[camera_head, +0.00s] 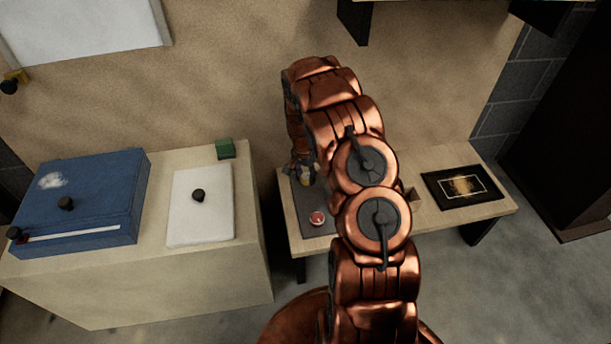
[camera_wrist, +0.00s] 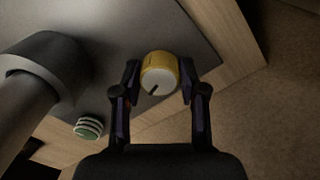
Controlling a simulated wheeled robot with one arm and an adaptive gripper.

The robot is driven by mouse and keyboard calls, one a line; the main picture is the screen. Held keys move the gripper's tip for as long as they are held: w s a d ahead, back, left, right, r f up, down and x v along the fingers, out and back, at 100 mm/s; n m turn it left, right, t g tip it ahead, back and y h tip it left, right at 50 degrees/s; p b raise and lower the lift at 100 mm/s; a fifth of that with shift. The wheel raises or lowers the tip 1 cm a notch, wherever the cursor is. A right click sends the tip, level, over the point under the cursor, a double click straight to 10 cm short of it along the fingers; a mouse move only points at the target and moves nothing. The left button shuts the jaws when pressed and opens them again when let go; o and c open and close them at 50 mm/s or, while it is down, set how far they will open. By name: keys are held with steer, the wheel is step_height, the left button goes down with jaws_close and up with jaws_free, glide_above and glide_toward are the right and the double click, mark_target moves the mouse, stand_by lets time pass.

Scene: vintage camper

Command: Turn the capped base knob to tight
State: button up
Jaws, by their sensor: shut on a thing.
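A yellow knob with a pale grey cap (camera_wrist: 159,75) stands on a dark grey plate (camera_wrist: 125,25) in the wrist view. A short dark line on the cap points to the lower left. My gripper (camera_wrist: 160,80) is shut on the knob, one finger at its left and one at its right. In the head view my gripper (camera_head: 302,168) is over the far left part of the low bench, and the knob (camera_head: 306,181) shows only as a small yellow patch there, partly hidden by my gripper.
A red button (camera_head: 317,218) sits on the plate in front of the knob. The wrist view shows a green-topped striped piece (camera_wrist: 88,128) and a thick dark cylinder (camera_wrist: 45,75) at left. A black framed panel (camera_head: 463,187) lies right. A cabinet with a blue case (camera_head: 85,190) stands left.

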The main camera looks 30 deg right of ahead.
steer(key=m, duration=0.3)
steer(key=shift+a+m, duration=0.1)
steer(key=shift+m, duration=0.3)
steer(key=m, duration=0.4)
steer(key=shift+w+p, duration=0.1)
steer(key=shift+p, duration=0.3)
steer(key=m, duration=0.4)
steer(key=shift+m+y+p, duration=0.3)
steer(key=shift+m+p, duration=0.05)
steer(key=shift+m, duration=0.05)
steer(key=shift+w+m+p, duration=0.15)
steer(key=shift+m+p, duration=0.25)
steer(key=shift+m, duration=1.5)
steer(key=shift+d, duration=0.2)
steer(key=o, duration=1.1)
steer(key=shift+o, duration=0.2)
